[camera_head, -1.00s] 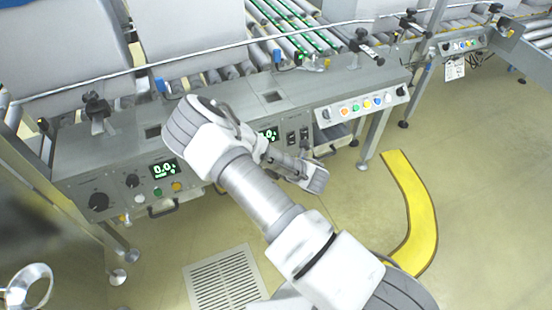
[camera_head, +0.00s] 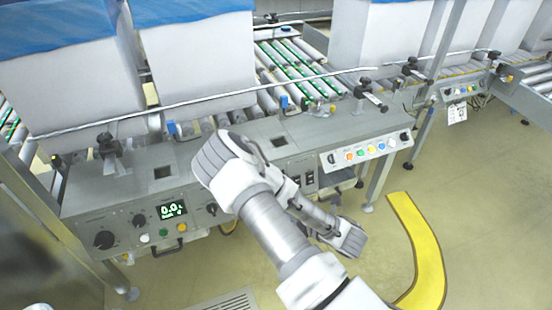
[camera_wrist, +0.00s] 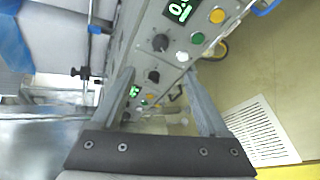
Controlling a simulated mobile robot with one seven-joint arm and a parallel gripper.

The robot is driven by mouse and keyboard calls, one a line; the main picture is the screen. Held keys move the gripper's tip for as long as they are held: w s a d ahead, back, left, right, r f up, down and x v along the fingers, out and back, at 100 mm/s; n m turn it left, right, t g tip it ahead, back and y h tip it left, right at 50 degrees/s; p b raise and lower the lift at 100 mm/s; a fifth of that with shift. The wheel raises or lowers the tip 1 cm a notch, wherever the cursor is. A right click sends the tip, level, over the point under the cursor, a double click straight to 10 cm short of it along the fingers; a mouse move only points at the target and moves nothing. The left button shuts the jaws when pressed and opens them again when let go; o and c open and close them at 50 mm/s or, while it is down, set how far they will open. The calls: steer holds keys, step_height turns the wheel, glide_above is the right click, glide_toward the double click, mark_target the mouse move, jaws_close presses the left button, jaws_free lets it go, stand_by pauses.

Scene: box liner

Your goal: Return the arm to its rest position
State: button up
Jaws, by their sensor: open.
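My arm (camera_head: 268,222) rises from the bottom of the head view and bends at a joint in front of the grey control panel (camera_head: 135,205). Its far part runs down to the right, over the floor in the picture. The fingertips cannot be made out clearly in the head view. In the wrist view my gripper (camera_wrist: 160,73) shows two spread fingers with nothing held between them. Behind the fingers are panel knobs, buttons and a green display (camera_wrist: 180,9).
White boxes with blue liners (camera_head: 68,35) stand on the roller conveyor (camera_head: 295,60) behind a rail. A button box (camera_head: 368,150) is on the panel's right. A yellow floor strip (camera_head: 418,250) and a floor grate (camera_wrist: 262,132) lie in front. The floor at right is clear.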

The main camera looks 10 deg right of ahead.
steer(key=shift+w, duration=0.1)
steer(key=w+d+r+m+h, duration=0.3)
steer(key=d+r+m+h, duration=0.1)
steer(key=r+m, duration=0.4)
steer(key=w+d+r+m+h, duration=0.3)
steer(key=d+r+m+h, duration=0.1)
steer(key=r+m, duration=0.45)
steer(key=s+a+r+m+g, duration=0.1)
steer(key=s+r+m+g, duration=0.1)
steer(key=s+r+m, duration=0.5)
steer(key=s+r+m+g+p, duration=0.1)
steer(key=s+r, duration=0.4)
steer(key=s, duration=0.6)
steer(key=s+a+r+m+g, duration=0.1)
steer(key=s+r+m+g, duration=0.1)
steer(key=s+r+m, duration=0.5)
step_height(320, 180, up, 13)
steer(key=s+n+p, duration=0.2)
steer(key=n+p, duration=0.1)
steer(key=p, duration=1.2)
steer(key=shift+r, duration=0.15)
steer(key=shift+w+d, duration=0.15)
